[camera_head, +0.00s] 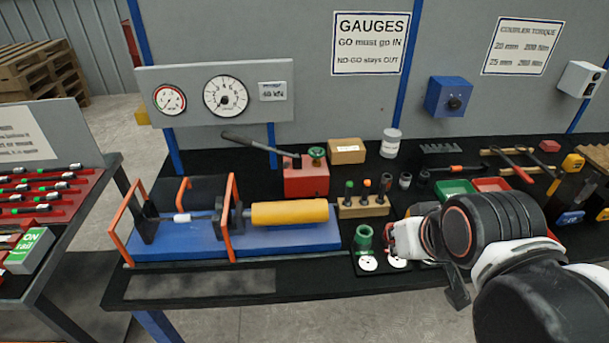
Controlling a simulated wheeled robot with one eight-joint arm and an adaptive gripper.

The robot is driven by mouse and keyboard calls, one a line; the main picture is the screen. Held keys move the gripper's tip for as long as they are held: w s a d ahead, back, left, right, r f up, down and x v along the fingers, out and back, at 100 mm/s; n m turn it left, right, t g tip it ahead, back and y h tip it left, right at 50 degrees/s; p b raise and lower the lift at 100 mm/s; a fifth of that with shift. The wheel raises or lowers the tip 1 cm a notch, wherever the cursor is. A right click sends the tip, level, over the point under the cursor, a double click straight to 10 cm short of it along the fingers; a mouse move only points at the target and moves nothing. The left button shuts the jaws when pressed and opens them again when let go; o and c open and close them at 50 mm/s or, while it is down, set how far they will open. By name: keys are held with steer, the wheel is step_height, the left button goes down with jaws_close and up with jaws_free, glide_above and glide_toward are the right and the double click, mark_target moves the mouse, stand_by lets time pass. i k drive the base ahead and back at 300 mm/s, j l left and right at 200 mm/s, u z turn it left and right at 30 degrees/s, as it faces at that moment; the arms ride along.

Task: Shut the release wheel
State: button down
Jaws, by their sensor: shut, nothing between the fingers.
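The release wheel is a small green handwheel (316,153) on top of a red hand pump (306,178), towards the back middle of the bench. A long dark pump lever (262,144) slopes up to the left from the pump. How far the wheel is turned cannot be seen. My gripper (392,238) is at the right front of the pump, low over the bench's front part and well apart from the wheel. It is shut and empty; my arm hides much of it.
A blue press bed with orange guards (228,218) and a yellow cylinder (290,212) lies left of my gripper. A wooden block with several plugs (364,207) and a green cup (363,237) stand close by.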

mark_target(317, 154)
steer(key=i+l+u, duration=0.6)
steer(key=i+l, duration=0.15)
